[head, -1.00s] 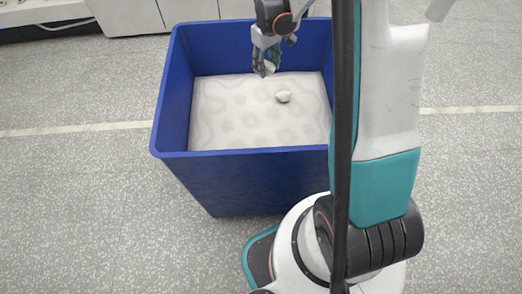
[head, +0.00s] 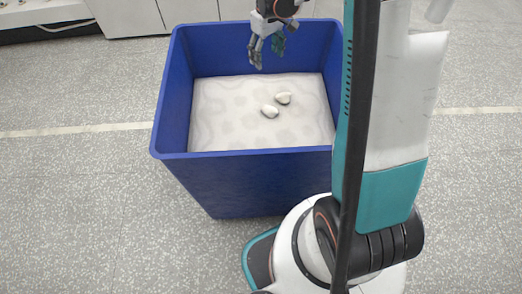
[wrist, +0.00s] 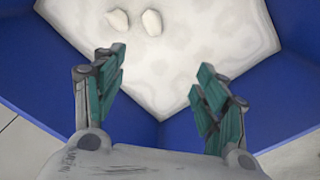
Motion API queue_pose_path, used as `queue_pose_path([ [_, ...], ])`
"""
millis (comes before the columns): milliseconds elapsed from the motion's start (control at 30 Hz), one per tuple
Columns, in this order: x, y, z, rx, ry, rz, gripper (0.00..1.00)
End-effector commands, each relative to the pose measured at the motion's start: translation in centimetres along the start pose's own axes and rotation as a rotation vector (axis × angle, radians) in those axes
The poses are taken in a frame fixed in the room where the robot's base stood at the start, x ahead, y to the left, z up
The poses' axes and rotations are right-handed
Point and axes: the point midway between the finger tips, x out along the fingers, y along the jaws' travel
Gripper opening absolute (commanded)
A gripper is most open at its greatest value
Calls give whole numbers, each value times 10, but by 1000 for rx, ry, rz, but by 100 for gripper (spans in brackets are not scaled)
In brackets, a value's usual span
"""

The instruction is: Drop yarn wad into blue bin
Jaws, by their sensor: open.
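The blue bin (head: 250,180) stands on the floor in the middle of the head view, with a pale, mottled surface inside. Two small whitish yarn wads lie on that surface close to each other: one wad (head: 283,98) and, a little nearer and to the left, another wad (head: 270,111). They also show at the top of the wrist view, as a left wad (wrist: 117,20) and a right wad (wrist: 152,22). My gripper (head: 267,55) is open and empty over the far part of the bin. Its teal-padded fingers (wrist: 160,85) are spread wide in the wrist view.
The bin's far rim (head: 215,24) and blue walls surround my gripper's area. White cabinets (head: 125,15) stand behind the bin. The speckled floor (head: 80,190) to the left is clear.

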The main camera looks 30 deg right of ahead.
Motion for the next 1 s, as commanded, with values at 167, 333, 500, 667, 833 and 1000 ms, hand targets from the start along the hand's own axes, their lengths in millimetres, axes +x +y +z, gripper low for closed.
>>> queue_pose_path([
  [167, -37, 0, 0, 0, 0, 0, 66],
  [333, -61, 0, 0, 0, 0, 0, 66],
  [500, -72, 0, 0, 0, 0, 0, 66],
  [667, -73, 0, 0, 0, 0, 0, 66],
  [833, -73, 0, 0, 0, 0, 0, 66],
  [1000, -73, 0, 0, 0, 0, 0, 66],
])
